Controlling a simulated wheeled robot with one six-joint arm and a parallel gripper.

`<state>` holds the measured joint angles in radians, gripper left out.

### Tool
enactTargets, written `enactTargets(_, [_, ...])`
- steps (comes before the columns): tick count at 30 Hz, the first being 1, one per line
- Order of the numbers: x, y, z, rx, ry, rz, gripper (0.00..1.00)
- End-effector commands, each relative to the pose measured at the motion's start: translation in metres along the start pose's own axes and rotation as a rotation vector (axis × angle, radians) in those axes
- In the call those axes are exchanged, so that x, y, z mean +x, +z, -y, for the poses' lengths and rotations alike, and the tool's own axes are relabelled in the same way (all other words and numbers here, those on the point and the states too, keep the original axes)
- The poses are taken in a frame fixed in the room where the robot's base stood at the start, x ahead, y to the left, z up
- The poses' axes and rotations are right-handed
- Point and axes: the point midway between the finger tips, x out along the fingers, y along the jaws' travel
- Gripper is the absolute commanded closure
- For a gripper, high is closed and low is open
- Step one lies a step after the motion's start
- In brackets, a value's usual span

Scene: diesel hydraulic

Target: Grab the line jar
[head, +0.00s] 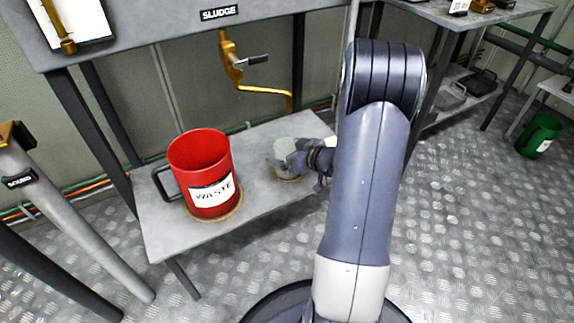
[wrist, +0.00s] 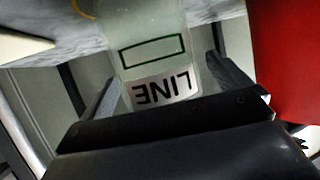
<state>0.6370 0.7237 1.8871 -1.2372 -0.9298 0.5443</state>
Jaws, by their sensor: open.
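The line jar (head: 285,152) is a pale, translucent jar standing on the low grey bench, under the brass sludge pipe. In the wrist view the jar (wrist: 152,50) shows upside down, with a white LINE label and a green-outlined box. My gripper (head: 283,163) is at the jar in the head view and partly covers it. In the wrist view my gripper's fingers (wrist: 160,82) are open, one on each side of the jar. A gap shows at the right finger; contact at the left finger is hard to tell.
A red WASTE jug (head: 205,170) with a black handle stands on the bench (head: 165,238), left of the jar. The brass pipe (head: 265,90) hangs above the bench. A green container (head: 540,137) stands on the floor at far right.

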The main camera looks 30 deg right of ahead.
Motion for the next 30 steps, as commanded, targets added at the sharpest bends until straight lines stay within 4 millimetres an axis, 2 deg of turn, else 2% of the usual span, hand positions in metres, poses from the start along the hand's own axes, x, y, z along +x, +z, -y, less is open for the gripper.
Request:
enactTargets(8, [0.0042,-0.0006,0.0001,0.000,0.000,0.000,0.03])
enactTargets(27, [0.0039,-0.0004,0.0001,0.000,0.000,0.000,0.55])
enactTargets(30, [0.0039,-0.0008,0.0000,0.000,0.000,-0.001,0.56])
